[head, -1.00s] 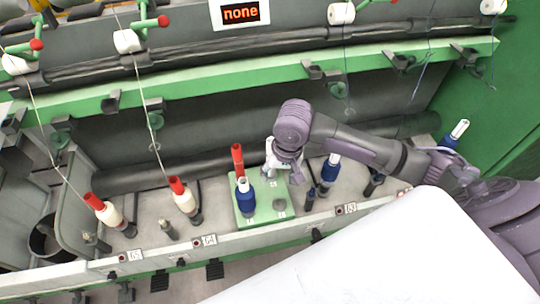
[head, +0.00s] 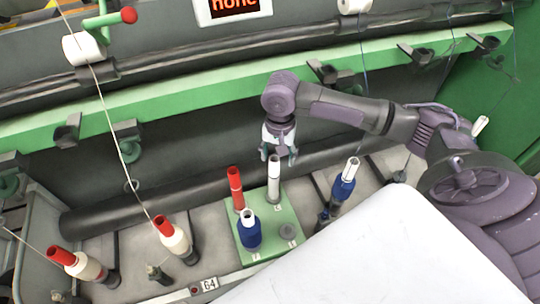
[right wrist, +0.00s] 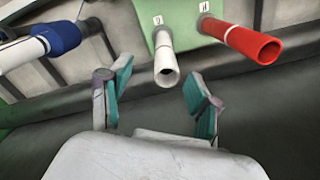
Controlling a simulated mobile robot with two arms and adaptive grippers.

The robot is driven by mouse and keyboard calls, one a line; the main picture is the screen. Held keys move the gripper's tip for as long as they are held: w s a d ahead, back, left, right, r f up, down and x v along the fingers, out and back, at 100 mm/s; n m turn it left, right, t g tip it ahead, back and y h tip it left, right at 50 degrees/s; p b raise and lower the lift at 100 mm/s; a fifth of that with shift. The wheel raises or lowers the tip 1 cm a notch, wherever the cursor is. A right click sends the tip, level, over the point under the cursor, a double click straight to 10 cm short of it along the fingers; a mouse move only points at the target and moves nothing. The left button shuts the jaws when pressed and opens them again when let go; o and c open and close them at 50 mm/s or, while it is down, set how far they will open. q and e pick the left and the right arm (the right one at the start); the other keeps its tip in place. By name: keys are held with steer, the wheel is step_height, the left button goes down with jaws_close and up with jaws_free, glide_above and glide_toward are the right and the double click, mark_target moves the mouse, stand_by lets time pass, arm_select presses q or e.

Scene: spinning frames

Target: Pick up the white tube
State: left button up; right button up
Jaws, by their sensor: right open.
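The white tube (head: 274,180) stands upright on a green plate (head: 286,214) in the head view. In the right wrist view the white tube (right wrist: 167,66) points toward the camera, between and a little beyond the fingertips. My right gripper (head: 279,157) is open and empty, just above the tube's top in the head view; its two teal-padded fingers (right wrist: 157,85) show spread in the right wrist view. A red tube (head: 235,188) stands to the left of the white one on the same plate. My left gripper is not in view.
A blue-wound bobbin (head: 249,232) stands at the plate's front. Another blue bobbin (head: 344,182) stands to the right. Two white bobbins with red tops, one here (head: 173,238), stand to the left. A green rail (head: 200,91) runs behind.

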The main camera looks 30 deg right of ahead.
mark_target(276, 160)
steer(key=shift+w+f, duration=0.3)
steer(key=shift+f, duration=0.25)
steer(key=shift+w+f, duration=0.1)
steer(key=shift+f, duration=1)
steer(key=f, duration=0.1)
steer(key=f+p, duration=0.1)
steer(key=f, duration=0.3)
steer(key=shift+w, duration=0.3)
steer(key=shift+r, duration=0.1)
steer(key=shift+c, duration=0.8)
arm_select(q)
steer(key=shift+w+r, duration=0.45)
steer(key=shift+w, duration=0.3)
arm_select(e)
jaws_close()
